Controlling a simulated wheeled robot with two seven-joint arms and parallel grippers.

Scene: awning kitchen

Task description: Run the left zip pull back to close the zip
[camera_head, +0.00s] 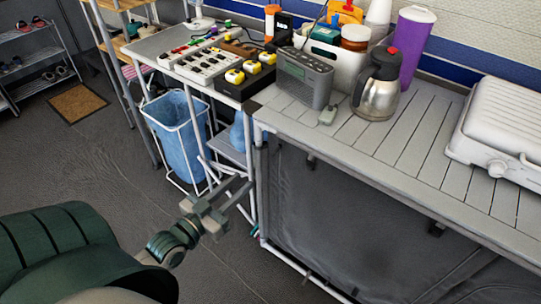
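The grey fabric front (350,205) hangs below the slatted counter on a white tube frame. A small dark tab (311,160) sits high near its left side, and another dark tab (436,229) sits further right. I cannot tell whether either is a zip pull, and no zip line can be made out clearly. My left gripper (242,184) is just left of the fabric's left edge, near the frame's corner post. Its two grey fingers look spread apart with nothing seen between them. My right gripper is out of view.
A blue bin (181,135) in a white wire stand is behind my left gripper. The counter (420,135) holds a radio (304,78), a steel jug (377,88), a purple tumbler (411,45) and a white grill (500,125). Dark floor (90,160) is open at left.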

